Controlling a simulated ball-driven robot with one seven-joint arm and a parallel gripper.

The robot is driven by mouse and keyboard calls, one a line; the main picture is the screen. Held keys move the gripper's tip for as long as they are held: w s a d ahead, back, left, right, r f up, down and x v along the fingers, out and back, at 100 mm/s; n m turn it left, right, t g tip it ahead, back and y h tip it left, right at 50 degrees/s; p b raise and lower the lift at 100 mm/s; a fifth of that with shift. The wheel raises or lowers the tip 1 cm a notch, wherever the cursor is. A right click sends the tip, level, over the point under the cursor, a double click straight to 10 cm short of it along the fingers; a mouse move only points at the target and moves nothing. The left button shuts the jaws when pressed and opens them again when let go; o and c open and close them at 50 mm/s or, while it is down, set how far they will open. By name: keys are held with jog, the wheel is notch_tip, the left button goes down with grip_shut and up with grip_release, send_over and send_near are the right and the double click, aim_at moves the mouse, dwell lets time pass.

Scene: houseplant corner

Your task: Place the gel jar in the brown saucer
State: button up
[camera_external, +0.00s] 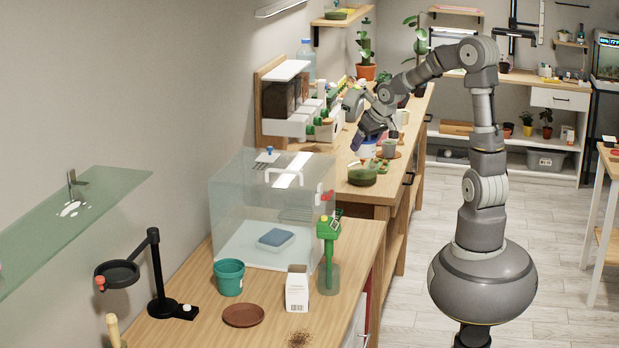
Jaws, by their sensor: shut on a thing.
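The brown saucer (243,316) lies flat and empty on the near wooden table. My gripper (359,140) is far from it, low over the back bench and pointing down and left. It is shut on a small pale jar with blue-violet parts (368,149), which looks like the gel jar. The jar is small and partly covered by the gripper, so its label and whether it touches the bench cannot be told.
Near the saucer stand a green pot (229,277), a white carton (297,288), a green device (328,250) and a black stand (159,285). A clear box (265,215) stands between saucer and back bench. A green bowl (362,176) sits near my gripper. Soil (299,337) lies right of the saucer.

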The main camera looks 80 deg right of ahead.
notch_tip(320, 180, up, 10)
jog(key=shift+f, duration=0.15)
jog(key=shift+w+a+r, duration=0.15)
jog(key=shift+w+r, duration=0.05)
jog(key=shift+r, duration=0.05)
jog(key=w+a+r+n+y, duration=0.15)
jog(key=w+a+n, duration=0.25)
jog(key=w+a, duration=0.65)
jog(key=n+y+b, duration=0.3)
jog(key=n+y, duration=0.2)
jog(key=n, duration=0.5)
send_over(233, 320)
jog(key=s+d, duration=0.2)
notch_tip(233, 320, down, 38)
jog(key=shift+s+a+r, duration=0.1)
jog(key=shift+s+r, duration=0.05)
